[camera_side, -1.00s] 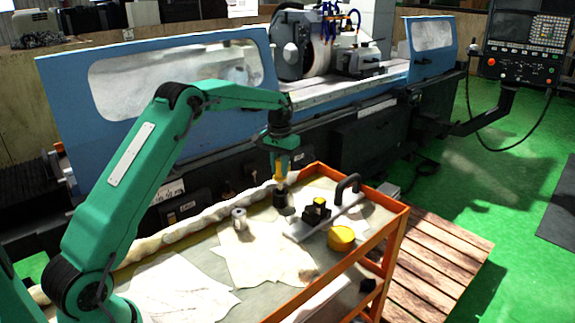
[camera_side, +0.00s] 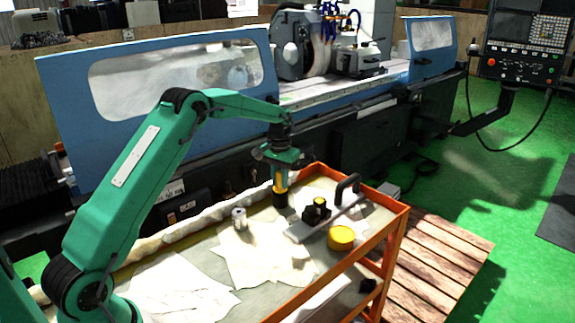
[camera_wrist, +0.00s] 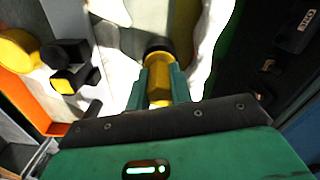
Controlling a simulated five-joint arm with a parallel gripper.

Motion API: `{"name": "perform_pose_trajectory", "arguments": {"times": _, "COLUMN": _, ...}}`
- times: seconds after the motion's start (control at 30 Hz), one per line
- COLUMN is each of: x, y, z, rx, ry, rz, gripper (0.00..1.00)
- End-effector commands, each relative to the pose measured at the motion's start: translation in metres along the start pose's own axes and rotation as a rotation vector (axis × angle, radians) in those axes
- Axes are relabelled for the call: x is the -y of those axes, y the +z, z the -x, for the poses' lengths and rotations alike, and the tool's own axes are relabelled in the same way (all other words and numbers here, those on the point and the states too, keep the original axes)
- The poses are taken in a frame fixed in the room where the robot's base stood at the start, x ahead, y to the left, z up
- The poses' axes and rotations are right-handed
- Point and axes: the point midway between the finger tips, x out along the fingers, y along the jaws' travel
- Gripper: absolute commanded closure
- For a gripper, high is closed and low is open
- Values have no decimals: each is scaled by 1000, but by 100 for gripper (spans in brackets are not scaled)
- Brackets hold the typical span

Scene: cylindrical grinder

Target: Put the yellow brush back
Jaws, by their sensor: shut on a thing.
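The yellow brush (camera_side: 280,183) is upright, with its dark end down, at the back of the orange cart's top. My gripper (camera_side: 281,172) is above it and shut around its upper part. In the wrist view, the two green fingers of my gripper (camera_wrist: 160,90) lie on either side of the yellow brush (camera_wrist: 158,84), and its dark end points away from me. I cannot tell whether the dark end touches the cart top.
The orange cart (camera_side: 392,225) carries white papers (camera_side: 262,255), a small metal cylinder (camera_side: 239,218), a yellow round tin (camera_side: 341,238), a black-and-yellow part (camera_side: 317,210) and a black handle (camera_side: 347,187). A rolled pale cloth (camera_side: 180,231) lies along its back edge. The blue grinder (camera_side: 180,115) stands behind.

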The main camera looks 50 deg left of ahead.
Motion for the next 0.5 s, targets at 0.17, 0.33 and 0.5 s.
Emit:
{"name": "perform_pose_trajectory", "arguments": {"times": 0.17, "x": 0, "y": 0, "z": -4, "rx": 1, "ry": 0, "rz": 0, "gripper": 100}}
{"name": "perform_pose_trajectory", "arguments": {"times": 0.33, "x": 0, "y": 0, "z": -8, "rx": 1, "ry": 0, "rz": 0, "gripper": 100}}
{"name": "perform_pose_trajectory", "arguments": {"times": 0.5, "x": 0, "y": 0, "z": -8, "rx": 1, "ry": 0, "rz": 0, "gripper": 57}}
